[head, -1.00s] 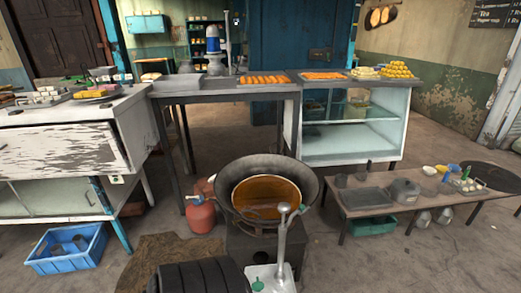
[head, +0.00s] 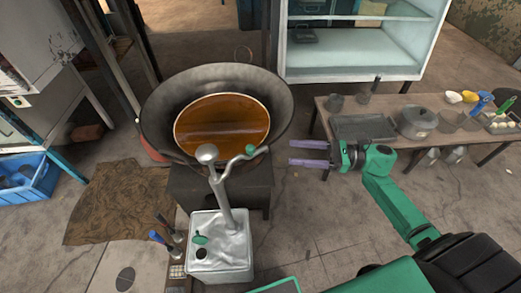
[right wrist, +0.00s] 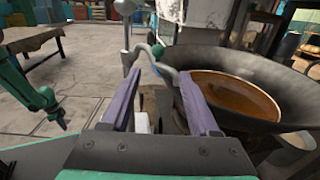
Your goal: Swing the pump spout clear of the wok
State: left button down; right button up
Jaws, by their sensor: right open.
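The dark wok (head: 270,105) holds brown liquid and sits on a dark stove. The grey pump (head: 222,195) rises from a square metal tin (head: 220,255) in front of it. A thin curved pump arm with a green end (head: 250,150) reaches over the wok's near rim. My right gripper (head: 312,153) is open and empty, to the right of the pump and apart from it, fingers toward it. In the right wrist view the curved pump arm (right wrist: 155,62) shows beyond the open fingers. Part of my left arm (right wrist: 40,98) shows there; its jaws are unclear.
A low bench (head: 395,140) with a grey pot (head: 417,121) and a tray stands to the right. A blue crate (head: 25,178) is at the left. Tools (head: 163,235) stand left of the tin. Floor between pump and bench is open.

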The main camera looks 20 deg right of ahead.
aim_at(259, 149)
jog(key=x, duration=0.3)
jog(key=p+x, duration=0.1)
jog(key=x, duration=0.3)
jog(key=r+x, duration=0.1)
jog(key=x, duration=0.2)
jog(key=shift+s+a, duration=0.1)
jog(key=shift+a, duration=0.2)
jog(key=shift+a+f, duration=0.2)
jog(key=shift+f, duration=0.05)
grip_shut()
dwell(0.4)
